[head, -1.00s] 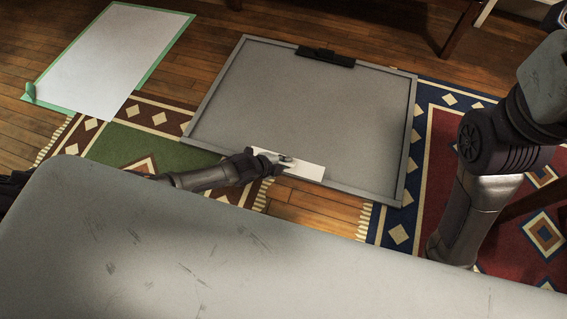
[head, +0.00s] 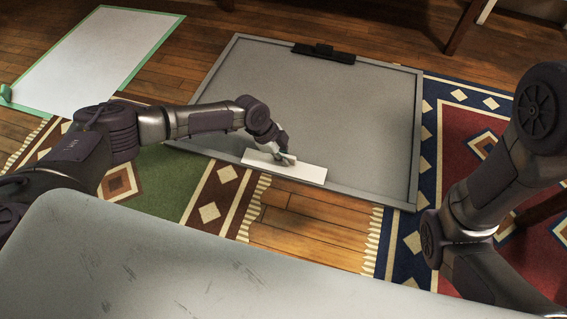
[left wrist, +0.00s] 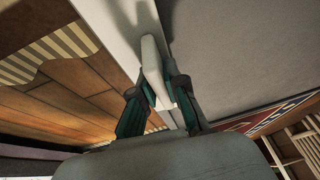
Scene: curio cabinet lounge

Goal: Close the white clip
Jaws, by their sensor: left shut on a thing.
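The white clip (head: 308,172) is a flat white plate with a small raised lever, on the near edge of the grey framed board (head: 330,120). My left gripper (head: 285,157) is at the lever, above the plate's left part. In the left wrist view, the two dark green fingers of my left gripper (left wrist: 160,103) are shut on the pale lever of the white clip (left wrist: 152,62), one on each side. The lever's base is partly hidden by the fingers. My right arm shows at the right, but its gripper is out of view.
A black clip (head: 323,53) sits on the board's far edge. A white sheet with green borders (head: 95,55) lies on the wooden floor (head: 310,215) at the upper left. Patterned rugs (head: 480,150) lie around the board. The board's middle is clear.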

